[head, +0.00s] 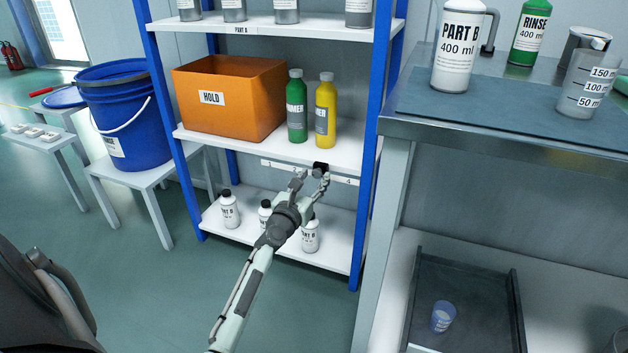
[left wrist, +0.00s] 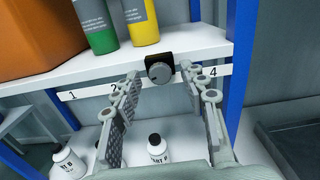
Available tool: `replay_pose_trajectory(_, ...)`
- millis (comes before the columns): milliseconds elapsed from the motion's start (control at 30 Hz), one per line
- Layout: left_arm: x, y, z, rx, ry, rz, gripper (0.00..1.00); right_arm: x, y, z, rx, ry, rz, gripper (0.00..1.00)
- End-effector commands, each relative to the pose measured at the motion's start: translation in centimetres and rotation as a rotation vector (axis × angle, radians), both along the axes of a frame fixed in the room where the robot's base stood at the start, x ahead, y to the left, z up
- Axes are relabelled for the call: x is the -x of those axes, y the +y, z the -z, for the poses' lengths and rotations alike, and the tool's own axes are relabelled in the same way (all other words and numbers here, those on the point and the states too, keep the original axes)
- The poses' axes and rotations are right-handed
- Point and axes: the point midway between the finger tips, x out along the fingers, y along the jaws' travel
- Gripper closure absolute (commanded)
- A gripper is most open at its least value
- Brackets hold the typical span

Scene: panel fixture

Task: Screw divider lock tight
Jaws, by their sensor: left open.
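The divider lock is a dark round knob on a black block (head: 320,166) at the front edge of the middle shelf. In the left wrist view the knob (left wrist: 159,73) faces me on the white number strip (left wrist: 88,92), between the labels 2 and 4, covering the spot between them. My left gripper (head: 311,180) is open and empty in front of the shelf edge. In the left wrist view its fingers (left wrist: 162,88) stand on either side of the knob, with gaps showing; I cannot tell whether the tips reach its depth. My right gripper is not in view.
Green (head: 297,110) and yellow (head: 326,112) bottles stand above the strip, beside an orange HOLD box (head: 230,98). White bottles (head: 230,210) stand on the lower shelf. A blue post (head: 372,150) rises right of the strip. A steel bench (head: 480,130) stands further right.

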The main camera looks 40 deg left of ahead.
Motion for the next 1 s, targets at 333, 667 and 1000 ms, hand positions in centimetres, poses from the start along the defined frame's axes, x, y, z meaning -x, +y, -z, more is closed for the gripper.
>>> replay_pose_trajectory(333,-0.44,0.1,-0.04,-0.001,0.0,0.001,0.59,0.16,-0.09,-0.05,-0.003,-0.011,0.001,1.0)
replay_pose_trajectory(667,-0.42,0.09,-0.03,-0.001,0.0,0.001,1.0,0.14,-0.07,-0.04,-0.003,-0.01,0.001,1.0)
replay_pose_trajectory(1000,-0.41,0.1,-0.03,-0.033,0.009,0.001,1.0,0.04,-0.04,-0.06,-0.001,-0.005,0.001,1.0)
